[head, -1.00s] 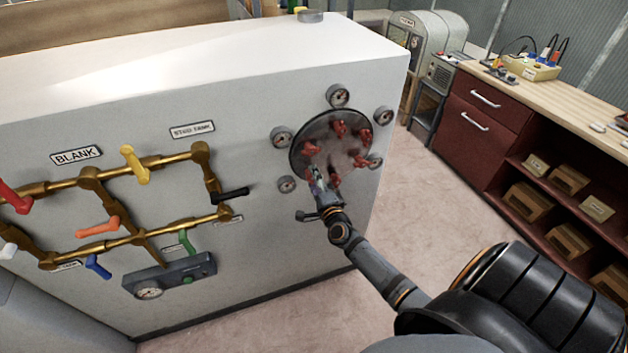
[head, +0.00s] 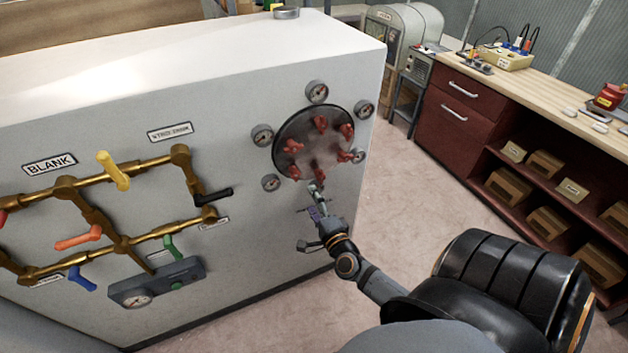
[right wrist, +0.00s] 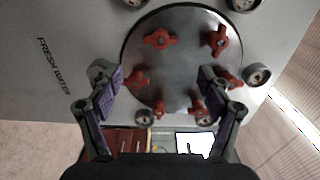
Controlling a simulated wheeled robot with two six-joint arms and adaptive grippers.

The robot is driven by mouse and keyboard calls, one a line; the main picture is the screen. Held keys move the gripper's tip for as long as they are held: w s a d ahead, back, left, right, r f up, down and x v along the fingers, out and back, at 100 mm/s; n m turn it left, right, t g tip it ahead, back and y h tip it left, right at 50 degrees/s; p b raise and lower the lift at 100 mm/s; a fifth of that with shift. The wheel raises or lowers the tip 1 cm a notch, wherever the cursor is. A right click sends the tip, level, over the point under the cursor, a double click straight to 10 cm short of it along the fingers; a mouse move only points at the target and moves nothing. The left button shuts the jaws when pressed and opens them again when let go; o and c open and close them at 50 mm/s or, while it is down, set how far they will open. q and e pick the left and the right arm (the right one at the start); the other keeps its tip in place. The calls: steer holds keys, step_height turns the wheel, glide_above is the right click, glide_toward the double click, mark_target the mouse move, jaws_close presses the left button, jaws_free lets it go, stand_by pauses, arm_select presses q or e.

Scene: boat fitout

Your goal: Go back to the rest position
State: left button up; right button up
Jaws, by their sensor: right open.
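My right gripper (head: 314,200) is just below the lower edge of the round metal hatch plate (head: 284,162) on the white cabinet's front. In the right wrist view its two purple-padded fingers (right wrist: 160,84) are spread wide with nothing between them. The plate (right wrist: 180,70) and its red knobs (right wrist: 160,39) fill the space ahead of the fingers. Several red knobs (head: 320,124) sit around the plate in the head view. Whether the fingers touch the plate cannot be told. My left gripper is not in view.
Small gauges (head: 317,92) ring the plate. Brass pipes (head: 135,172) with coloured levers, such as the black one (head: 213,195), run left of it. A wooden-topped workbench (head: 560,100) stands at right. Pinkish floor (head: 410,190) lies clear between cabinet and bench.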

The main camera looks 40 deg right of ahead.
steer(key=shift+s+a, duration=0.1)
steer(key=shift+s, duration=0.3)
steer(key=shift+f, duration=0.1)
steer(key=s+a+f+n+g+y, duration=0.1)
steer(key=s+f+n+g, duration=0.3)
steer(key=f, duration=0.7)
steer(key=s+a+f+n+g+y, duration=0.15)
steer(key=s+f+n, duration=0.35)
steer(key=f, duration=0.6)
steer(key=s+f+n+g+y, duration=0.1)
steer(key=s+f+n+g, duration=0.3)
steer(key=f, duration=0.6)
steer(key=s+a+f+n+g, duration=0.1)
steer(key=s+f, duration=0.3)
steer(key=s, duration=0.4)
steer(key=s+a+f+n+g, duration=0.1)
steer(key=s+f+n+g, duration=0.2)
steer(key=s, duration=0.5)
steer(key=s+a+f+n+g, duration=0.1)
steer(key=s+f+n+g, duration=0.2)
steer(key=s+f, duration=0.3)
steer(key=shift+s+a+f+n, duration=0.2)
steer(key=shift+s+n, duration=0.4)
steer(key=shift+s, duration=0.5)
